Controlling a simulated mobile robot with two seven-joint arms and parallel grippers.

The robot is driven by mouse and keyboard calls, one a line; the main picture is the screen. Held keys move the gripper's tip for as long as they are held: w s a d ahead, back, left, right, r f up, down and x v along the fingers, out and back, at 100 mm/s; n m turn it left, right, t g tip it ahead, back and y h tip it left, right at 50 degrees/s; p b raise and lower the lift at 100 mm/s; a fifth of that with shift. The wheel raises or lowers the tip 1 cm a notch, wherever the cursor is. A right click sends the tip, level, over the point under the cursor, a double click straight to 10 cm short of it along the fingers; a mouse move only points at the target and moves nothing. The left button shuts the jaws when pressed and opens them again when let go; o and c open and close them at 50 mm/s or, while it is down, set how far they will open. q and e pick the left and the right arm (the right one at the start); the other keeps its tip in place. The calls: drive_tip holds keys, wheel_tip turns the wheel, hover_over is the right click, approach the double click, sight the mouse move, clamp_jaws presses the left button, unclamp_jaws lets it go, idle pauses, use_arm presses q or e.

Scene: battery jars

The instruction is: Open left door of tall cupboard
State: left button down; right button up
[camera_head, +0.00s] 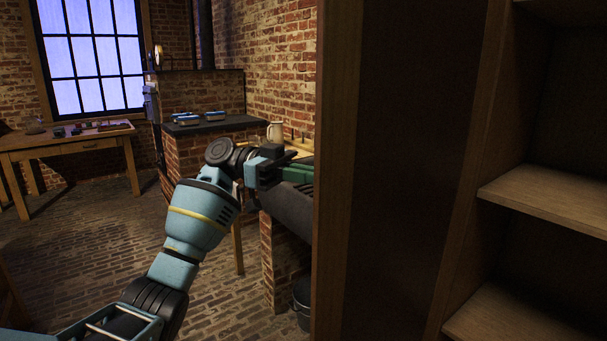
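The tall cupboard fills the right side of the head view, with its inner shelves (545,196) showing. A tall door with a dark panel (405,170) and wooden edge strips stands to the left of the shelves. It looks like the left door, swung out and open. My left arm comes in from the bottom left. Its gripper (288,158) is at the outer left side of the door, close to its edge. I cannot tell whether it touches the door. Its fingers are small and dark, so their opening is unclear. My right gripper is out of view.
A brick bench with a dark top (215,124) stands behind my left arm, with blue items on it. A bucket (302,302) is on the floor beside the door's lower edge. A wooden table (75,143) stands under the window. The brick floor at left is mostly clear.

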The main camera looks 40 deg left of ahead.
use_arm(q)
drive_tip(key=shift+w+d, duration=0.15)
drive_tip(key=shift+w, duration=0.15)
drive_tip(key=c, duration=1.9)
unclamp_jaws()
drive_tip(key=o, duration=0.4)
drive_tip(key=shift+w+d+f, duration=0.15)
drive_tip(key=shift+w+d, duration=0.25)
drive_tip(key=shift+w, duration=0.15)
drive_tip(key=shift+s+a, duration=0.15)
drive_tip(key=v, duration=0.8)
drive_tip(key=shift+b, duration=0.4)
